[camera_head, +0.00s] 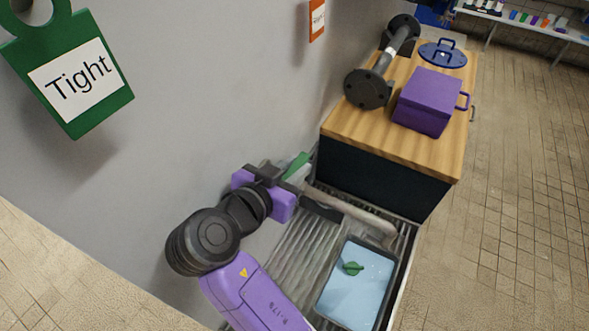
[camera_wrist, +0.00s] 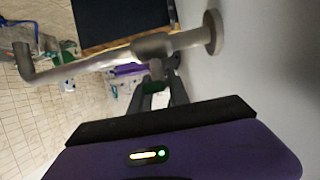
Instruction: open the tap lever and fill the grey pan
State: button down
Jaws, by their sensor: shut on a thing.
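The grey tap (camera_head: 358,212) comes from the wall, and its spout reaches right, above the tray. In the wrist view the tap pipe (camera_wrist: 110,60) runs from a round wall flange to a bent spout end. The green tap lever (camera_head: 298,164) shows beside my gripper (camera_head: 307,188). In the wrist view my gripper (camera_wrist: 162,98) is shut on the green lever (camera_wrist: 154,87); the fingers partly hide it. The grey pan (camera_head: 321,305) sits below the spout, with a light blue, water-like surface inside and a small green thing on it. No stream is clearly visible.
A ribbed metal drain tray (camera_head: 285,255) lies under the tap. A wooden-topped cabinet (camera_head: 385,143) behind it bears a purple pot (camera_head: 428,100), a blue lid (camera_head: 442,55) and a dark flanged pipe (camera_head: 368,88). A green "Tight" tag (camera_head: 70,70) hangs at upper left. Tiled floor is free at right.

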jog(key=c, duration=1.3)
grip_release()
jog(key=shift+b+v, duration=0.7)
jog(key=shift+v, duration=3.25)
